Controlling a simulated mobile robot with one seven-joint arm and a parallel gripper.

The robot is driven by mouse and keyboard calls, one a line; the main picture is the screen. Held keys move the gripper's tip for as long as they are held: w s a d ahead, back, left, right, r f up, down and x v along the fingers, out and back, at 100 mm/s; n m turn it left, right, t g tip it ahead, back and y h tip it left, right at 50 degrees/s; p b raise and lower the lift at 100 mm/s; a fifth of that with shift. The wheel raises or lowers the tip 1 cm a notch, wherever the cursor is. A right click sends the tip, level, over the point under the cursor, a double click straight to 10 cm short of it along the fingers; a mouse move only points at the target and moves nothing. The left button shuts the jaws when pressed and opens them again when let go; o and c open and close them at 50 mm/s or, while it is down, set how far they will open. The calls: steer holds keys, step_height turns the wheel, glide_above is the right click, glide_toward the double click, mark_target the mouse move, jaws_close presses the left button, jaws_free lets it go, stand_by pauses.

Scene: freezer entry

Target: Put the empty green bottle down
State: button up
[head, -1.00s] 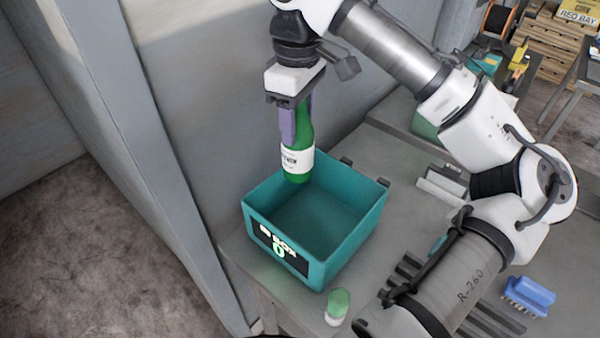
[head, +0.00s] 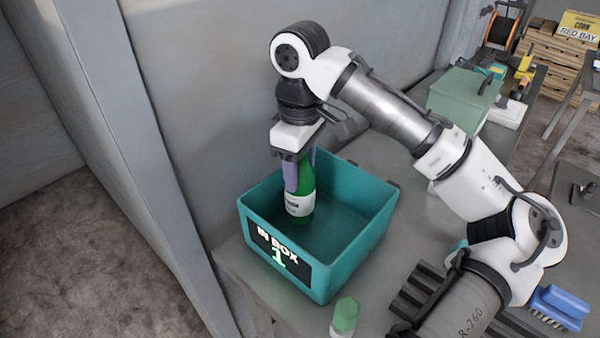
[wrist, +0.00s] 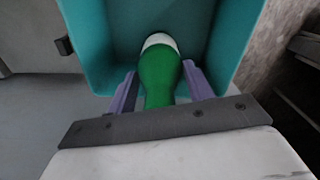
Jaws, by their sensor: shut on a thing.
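The green bottle (head: 303,190) with a white label hangs upright in my gripper (head: 300,176). The purple fingers are shut on its upper part. The bottle's lower part is inside the teal box (head: 350,262), towards its left side. I cannot tell whether its base touches the box floor. The box front carries a dark panel with "IN BOX" and a glowing "1". In the wrist view the bottle (wrist: 160,75) sits between the two fingers (wrist: 160,88), with the teal walls (wrist: 97,50) around it.
A grey wall stands close behind and left of the box. A small green and white item (head: 345,316) stands in front of the box. A blue brush (head: 558,306) lies at the right. A green case (head: 462,100) stands further back on the table.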

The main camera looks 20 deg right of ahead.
steer(key=shift+f, duration=0.5)
steer(key=o, duration=1.2)
steer(key=shift+r, duration=0.1)
step_height(320, 180, up, 13)
steer(key=shift+r, duration=0.1)
